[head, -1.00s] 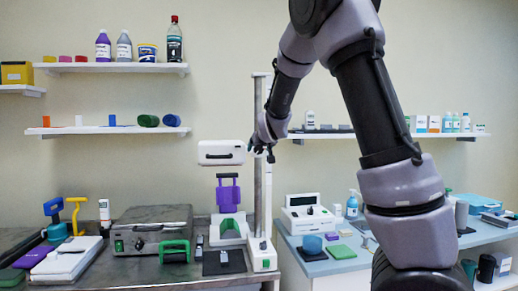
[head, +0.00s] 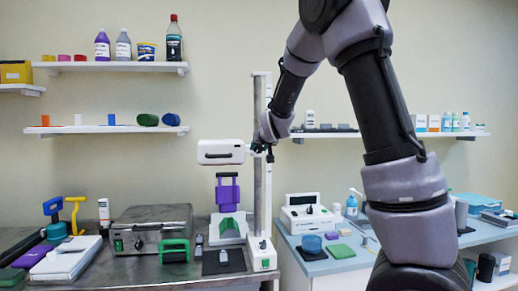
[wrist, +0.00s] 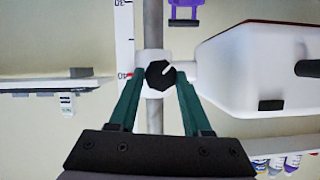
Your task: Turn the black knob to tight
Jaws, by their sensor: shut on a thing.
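The black knob (wrist: 160,75) sits on a white collar around a grey metal pole (wrist: 153,22) in the wrist view. A white line on the knob's face points to the upper right in that view. My gripper (wrist: 155,78) has its two green fingers on either side of the knob and is shut on it. In the head view my gripper (head: 264,150) is at the upright pole (head: 258,190), beside the white box-shaped head (head: 221,151); it largely hides the knob there. Any "tight" label is not readable.
A white scale strip (wrist: 124,30) runs along the pole. A purple holder (head: 228,193) stands below the white head. Wall shelves (head: 110,67) lie behind.

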